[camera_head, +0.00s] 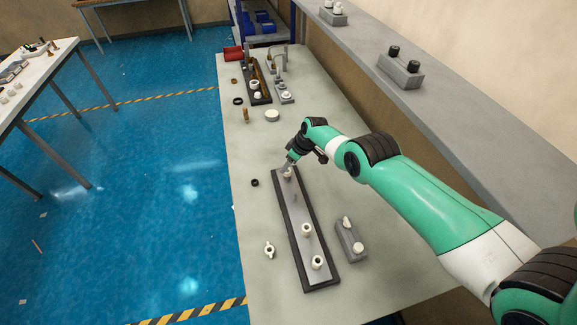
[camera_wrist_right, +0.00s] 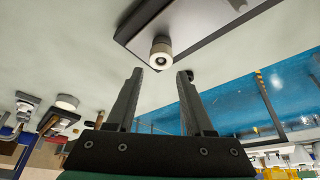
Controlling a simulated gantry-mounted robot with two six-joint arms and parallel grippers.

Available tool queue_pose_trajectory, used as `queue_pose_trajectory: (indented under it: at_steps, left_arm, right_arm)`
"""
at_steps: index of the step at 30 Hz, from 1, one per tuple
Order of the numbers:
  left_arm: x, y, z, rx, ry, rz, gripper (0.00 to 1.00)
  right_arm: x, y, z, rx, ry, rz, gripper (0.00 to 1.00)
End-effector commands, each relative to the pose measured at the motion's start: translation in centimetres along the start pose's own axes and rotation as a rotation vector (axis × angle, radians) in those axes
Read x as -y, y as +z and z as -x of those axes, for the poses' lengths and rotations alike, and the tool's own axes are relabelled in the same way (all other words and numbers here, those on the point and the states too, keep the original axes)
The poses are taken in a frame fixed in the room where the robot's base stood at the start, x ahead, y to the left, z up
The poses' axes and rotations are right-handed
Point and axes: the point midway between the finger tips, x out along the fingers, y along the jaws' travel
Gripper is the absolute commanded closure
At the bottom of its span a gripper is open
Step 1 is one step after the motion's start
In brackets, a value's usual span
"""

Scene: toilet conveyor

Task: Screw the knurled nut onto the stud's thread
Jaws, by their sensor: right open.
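A long dark board with a grey top plate (camera_head: 309,212) lies on the bench. At its far end a small white round piece (camera_head: 287,174), which looks like the nut on its stud, stands upright; in the right wrist view this piece (camera_wrist_right: 161,52) shows a pale ring around a dark centre. How far it is threaded I cannot tell. My right gripper (camera_head: 289,163) is over that end; in the wrist view its two fingers (camera_wrist_right: 159,78) are apart, empty, with the piece just beyond the tips. Two more white round pieces (camera_head: 306,231) (camera_head: 317,262) stand nearer on the board. My left gripper is not in view.
A grey block with a white fitting (camera_head: 350,238) stands right of the board. Several fittings and another board (camera_head: 258,81) are at the far end. A shelf (camera_head: 440,95) runs along the right.

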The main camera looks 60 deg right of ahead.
Motion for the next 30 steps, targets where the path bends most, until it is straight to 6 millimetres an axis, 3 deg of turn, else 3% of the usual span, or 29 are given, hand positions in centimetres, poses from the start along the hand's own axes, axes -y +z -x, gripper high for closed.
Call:
queue_pose_trajectory:
  at_steps: [8, 22, 30]
  left_arm:
    - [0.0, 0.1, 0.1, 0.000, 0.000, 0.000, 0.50]
    - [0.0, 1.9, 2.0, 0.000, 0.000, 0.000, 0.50]
    - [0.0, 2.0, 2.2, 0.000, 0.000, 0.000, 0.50]
  right_arm:
    - [0.0, 0.1, -0.1, 0.000, 0.000, -0.001, 0.47]
    - [0.0, 1.1, -2.6, 0.001, 0.000, -0.001, 0.47]
    - [0.0, 1.1, -2.7, 0.000, 0.000, -0.002, 0.47]
